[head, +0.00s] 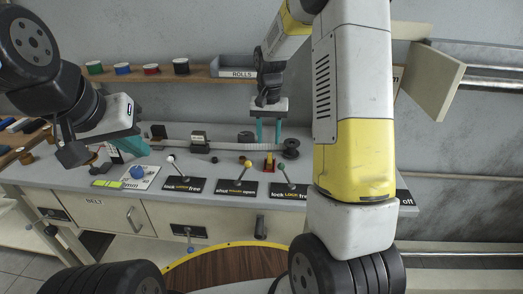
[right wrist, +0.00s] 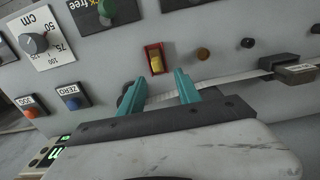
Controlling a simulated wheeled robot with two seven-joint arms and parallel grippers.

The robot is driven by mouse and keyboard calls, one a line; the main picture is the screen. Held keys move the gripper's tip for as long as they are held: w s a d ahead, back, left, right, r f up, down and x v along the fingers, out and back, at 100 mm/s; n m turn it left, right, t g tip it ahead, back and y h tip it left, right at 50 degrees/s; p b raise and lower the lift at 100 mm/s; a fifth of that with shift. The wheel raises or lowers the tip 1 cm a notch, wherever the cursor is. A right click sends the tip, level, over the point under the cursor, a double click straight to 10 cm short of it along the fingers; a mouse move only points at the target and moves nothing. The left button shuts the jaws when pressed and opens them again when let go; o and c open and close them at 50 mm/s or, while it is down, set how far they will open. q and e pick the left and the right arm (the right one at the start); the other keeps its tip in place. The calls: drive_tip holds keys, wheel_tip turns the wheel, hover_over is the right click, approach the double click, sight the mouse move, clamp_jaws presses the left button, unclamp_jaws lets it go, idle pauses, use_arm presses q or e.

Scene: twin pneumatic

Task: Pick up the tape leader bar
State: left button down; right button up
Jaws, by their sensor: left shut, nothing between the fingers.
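A pale, graduated tape (head: 225,147) runs along the back of the grey bench from a dark reel (head: 291,148) leftward to a small dark block with a pale label (head: 198,137). The labelled block also shows at the right of the right wrist view (right wrist: 297,74). I cannot clearly tell the tape leader bar from these parts. My right gripper (head: 268,139) is open and empty, pointing down over the tape near the reel; its teal fingers are apart in the right wrist view (right wrist: 160,80). My left gripper (head: 138,148) is shut and empty, left of the tape.
A red-framed yellow switch (head: 269,161), several knobbed levers and black label plates line the bench front. A shelf (head: 135,74) with coloured rolls and a grey ROLLS bin (head: 236,67) is behind. A cabinet door (head: 430,85) stands open at right.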

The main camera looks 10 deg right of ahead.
sight(270, 154)
drive_tip(key=f, duration=0.7)
drive_tip(key=shift+s+d, duration=0.15)
drive_tip(key=shift+s, duration=0.25)
clamp_jaws()
